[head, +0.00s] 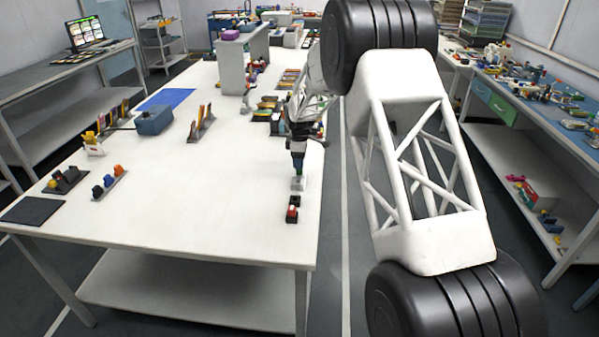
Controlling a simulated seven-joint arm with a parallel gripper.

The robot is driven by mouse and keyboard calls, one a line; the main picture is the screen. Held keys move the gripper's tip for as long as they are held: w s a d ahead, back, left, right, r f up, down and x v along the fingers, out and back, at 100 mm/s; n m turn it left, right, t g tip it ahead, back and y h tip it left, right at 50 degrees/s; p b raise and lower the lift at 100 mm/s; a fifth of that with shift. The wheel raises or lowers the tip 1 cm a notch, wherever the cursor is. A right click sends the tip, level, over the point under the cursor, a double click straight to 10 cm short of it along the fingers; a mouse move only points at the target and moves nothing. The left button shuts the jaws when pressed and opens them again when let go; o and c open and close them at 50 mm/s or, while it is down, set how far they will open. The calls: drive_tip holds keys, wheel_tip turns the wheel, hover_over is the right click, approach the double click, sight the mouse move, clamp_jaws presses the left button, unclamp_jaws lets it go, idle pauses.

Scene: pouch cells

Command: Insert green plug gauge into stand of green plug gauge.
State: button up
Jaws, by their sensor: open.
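My gripper (298,183) points down over the right side of the white table, near its right edge. It is open. Directly in front of it stands a small dark block with a red part (292,210), perhaps a gauge or its stand. I cannot make out a green plug gauge or the stand of a green plug gauge for certain at this size. What lies between and behind my fingers is too small to tell.
The white table (220,215) is clear in its middle and front. At its left are a stand with blue and orange knobs (108,183), a dark yellow-topped rack (66,180), a dark mat (33,211) and a blue-grey box (153,120). Coloured bins crowd behind my gripper.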

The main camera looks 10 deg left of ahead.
drive_tip(key=shift+f, duration=2.1)
drive_tip(key=shift+c, duration=0.3)
clamp_jaws()
drive_tip(key=shift+r, duration=0.1)
drive_tip(key=shift+r, duration=0.75)
wheel_tip(320, 180, up, 2)
drive_tip(key=shift+r, duration=0.1)
drive_tip(key=s+d, duration=0.2)
drive_tip(key=s, duration=0.5)
drive_tip(key=s+d+r, duration=0.1)
drive_tip(key=s+d, duration=0.1)
drive_tip(key=s, duration=0.6)
drive_tip(key=shift+s+d, duration=0.15)
drive_tip(key=shift+d, duration=0.25)
